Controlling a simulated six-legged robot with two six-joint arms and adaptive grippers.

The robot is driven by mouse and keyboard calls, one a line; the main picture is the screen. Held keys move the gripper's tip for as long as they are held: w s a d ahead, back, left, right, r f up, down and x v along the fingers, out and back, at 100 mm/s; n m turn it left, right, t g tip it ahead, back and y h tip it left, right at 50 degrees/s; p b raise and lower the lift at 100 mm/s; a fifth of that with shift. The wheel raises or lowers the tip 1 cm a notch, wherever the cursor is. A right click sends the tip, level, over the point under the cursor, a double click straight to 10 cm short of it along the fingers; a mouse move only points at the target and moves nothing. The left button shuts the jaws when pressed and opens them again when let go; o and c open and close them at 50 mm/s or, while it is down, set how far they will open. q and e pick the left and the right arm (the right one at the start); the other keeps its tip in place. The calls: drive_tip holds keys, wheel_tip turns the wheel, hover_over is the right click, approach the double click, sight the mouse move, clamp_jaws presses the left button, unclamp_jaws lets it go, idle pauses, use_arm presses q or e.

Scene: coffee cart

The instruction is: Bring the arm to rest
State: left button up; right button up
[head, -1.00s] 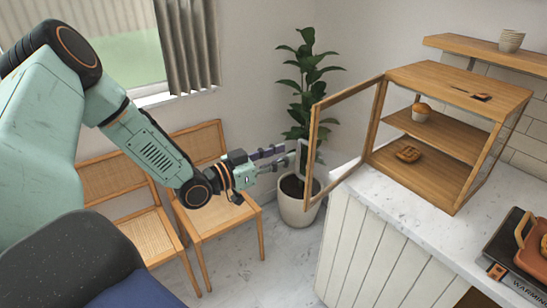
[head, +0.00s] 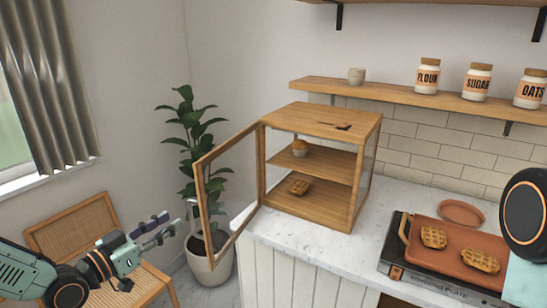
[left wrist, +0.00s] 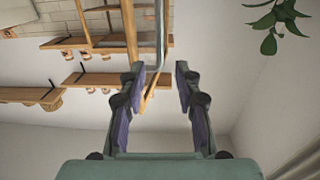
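My left gripper (head: 172,224) is open and empty at the lower left of the head view, in front of the plant and left of the display case's open door. In the left wrist view its two fingers (left wrist: 162,70) stand apart with nothing gripped between them. The wooden-framed door (head: 232,245) swings out to the left of the wooden display case (head: 325,118).
A warming plate (head: 425,273) with a terracotta tray (head: 460,238) of two waffles is on the marble counter (head: 375,205). A round coaster (head: 461,213) lies behind it. A wall shelf (head: 400,92) holds jars and a cup. A potted plant (head: 208,262) and a chair (head: 75,225) stand left.

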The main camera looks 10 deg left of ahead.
use_arm(q)
drive_tip(key=s+d+f+n+g+y+b, duration=0.1)
drive_tip(key=s+d+f+n+g+b, duration=0.2)
drive_tip(key=f, duration=0.5)
drive_tip(key=s+d+f+n+g+y+b, duration=0.1)
drive_tip(key=s+d+f+n+g+y, duration=0.2)
drive_tip(key=f, duration=0.4)
drive_tip(key=s+d+f+n+g+b, duration=0.1)
drive_tip(key=s+d+f+g+b, duration=0.15)
drive_tip(key=s+f, duration=0.4)
drive_tip(key=s+d+f+m+g+y+b, duration=0.2)
drive_tip(key=s+f+g+b, duration=0.6)
drive_tip(key=s+f, duration=1)
drive_tip(key=s+d+b, duration=0.1)
drive_tip(key=s, duration=0.2)
drive_tip(key=shift+s+d+f+y, duration=0.2)
drive_tip(key=shift+d+f+y, duration=0.15)
drive_tip(key=shift+y, duration=0.05)
drive_tip(key=shift+a, duration=0.1)
